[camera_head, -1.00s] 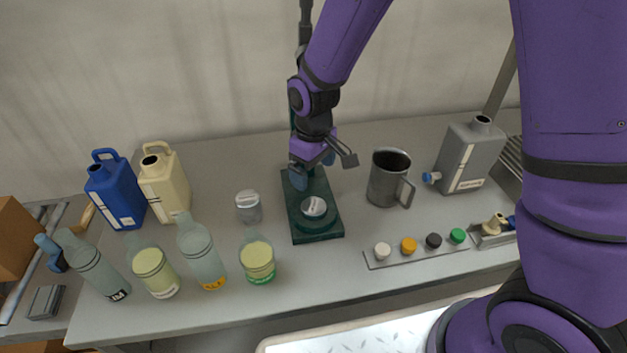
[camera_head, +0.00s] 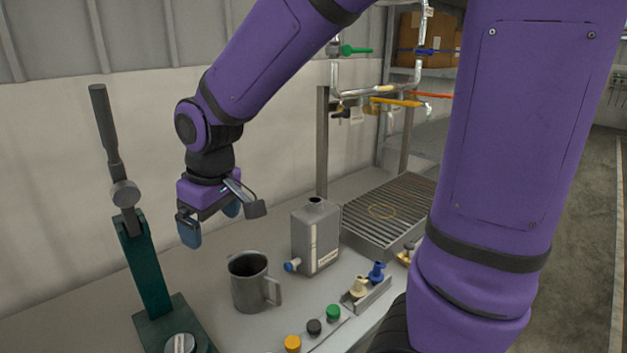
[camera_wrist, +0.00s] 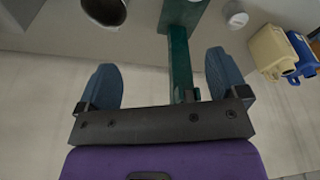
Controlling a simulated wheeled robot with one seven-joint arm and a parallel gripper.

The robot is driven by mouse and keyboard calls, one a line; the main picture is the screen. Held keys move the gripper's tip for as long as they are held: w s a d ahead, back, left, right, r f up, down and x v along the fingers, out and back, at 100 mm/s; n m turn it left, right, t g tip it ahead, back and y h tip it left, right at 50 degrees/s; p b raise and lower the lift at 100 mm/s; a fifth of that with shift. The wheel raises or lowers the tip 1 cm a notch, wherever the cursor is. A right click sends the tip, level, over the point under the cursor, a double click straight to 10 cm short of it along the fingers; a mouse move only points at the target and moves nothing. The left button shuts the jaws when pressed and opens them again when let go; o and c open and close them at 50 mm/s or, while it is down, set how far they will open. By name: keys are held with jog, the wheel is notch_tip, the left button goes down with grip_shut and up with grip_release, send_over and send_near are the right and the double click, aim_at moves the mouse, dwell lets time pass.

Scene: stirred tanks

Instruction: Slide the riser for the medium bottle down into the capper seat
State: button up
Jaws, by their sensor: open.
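The capper has a dark green base and post (camera_head: 146,268) with a black lever arm, at the left of the head view. Its post also shows in the wrist view (camera_wrist: 180,58). A short grey round piece (camera_head: 180,344) with a light label sits at the seat on the base, cut by the lower edge. Another short grey cylinder (camera_wrist: 236,15) stands beside the capper in the wrist view. I cannot read which is the medium bottle's riser. My gripper (camera_head: 213,230) is open and empty, above the bench right of the post; its fingers are apart in the wrist view (camera_wrist: 162,72).
A grey metal mug (camera_head: 250,284) stands below and right of my gripper, with a grey canister (camera_head: 316,238) beyond it. Several coloured caps line a strip at the front. A slatted rack (camera_head: 390,212) and valve pipes stand at the right. Beige (camera_wrist: 268,52) and blue jugs (camera_wrist: 304,55) show in the wrist view.

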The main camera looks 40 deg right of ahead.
jog(key=s+d+r+m+t, duration=0.1)
jog(key=s+d+r, duration=0.3)
jog(key=s, duration=0.4)
jog(key=s+d+r+m+t, duration=0.1)
jog(key=s+d+r+m, duration=0.2)
jog(key=s+d+r, duration=0.2)
jog(key=s, duration=0.3)
jog(key=shift+d+r+m+t+h, duration=0.15)
jog(key=shift+r+m+t+h, duration=0.15)
jog(key=shift+r+t, duration=0.1)
jog(key=shift+w, duration=0.1)
